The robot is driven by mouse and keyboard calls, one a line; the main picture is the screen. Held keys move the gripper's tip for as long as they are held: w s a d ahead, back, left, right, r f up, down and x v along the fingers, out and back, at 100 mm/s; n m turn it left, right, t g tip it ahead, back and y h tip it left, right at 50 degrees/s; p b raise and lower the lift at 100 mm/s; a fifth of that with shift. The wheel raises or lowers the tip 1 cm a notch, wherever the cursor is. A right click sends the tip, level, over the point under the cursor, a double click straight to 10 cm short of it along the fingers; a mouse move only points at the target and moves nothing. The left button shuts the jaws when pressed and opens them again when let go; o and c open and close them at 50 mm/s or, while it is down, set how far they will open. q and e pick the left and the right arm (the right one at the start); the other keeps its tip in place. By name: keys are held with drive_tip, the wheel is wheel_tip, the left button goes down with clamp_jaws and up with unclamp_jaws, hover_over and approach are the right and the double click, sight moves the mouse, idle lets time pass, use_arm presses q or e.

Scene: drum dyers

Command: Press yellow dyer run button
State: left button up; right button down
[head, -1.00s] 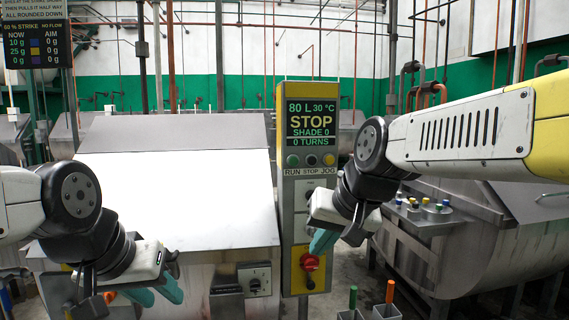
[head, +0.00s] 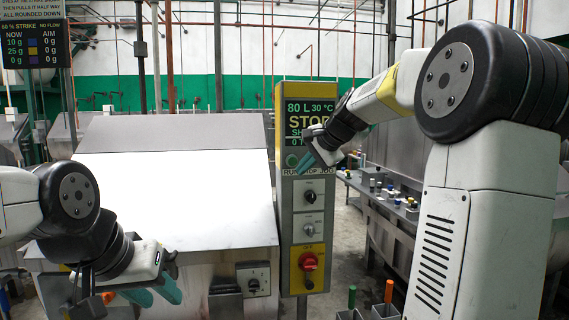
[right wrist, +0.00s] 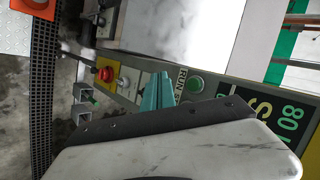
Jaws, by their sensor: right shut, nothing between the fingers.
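The yellow-topped control panel (head: 308,220) stands in the middle of the head view, with a green-lettered screen (head: 299,112). Its green run button (head: 292,160) is at the left, above the RUN label; it also shows in the right wrist view (right wrist: 195,84). My right gripper (head: 303,165) is shut and empty. Its teal fingertips (right wrist: 158,85) are near the run button, just to its right in the head view; I cannot tell whether they touch the panel. The gripper hides the stop and jog buttons. My left gripper (head: 160,291) is open and empty at lower left, before the dyer.
A grey dyer with a bright white front (head: 180,200) stands left of the panel. Holders with green (head: 352,297) and orange sticks stand at lower middle. Another steel machine is at right.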

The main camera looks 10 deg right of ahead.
sight(296, 161)
drive_tip(key=shift+w+a, duration=0.15)
drive_tip(key=shift+w, duration=4.2)
drive_tip(key=shift+w, duration=0.15)
drive_tip(key=shift+w, duration=0.3)
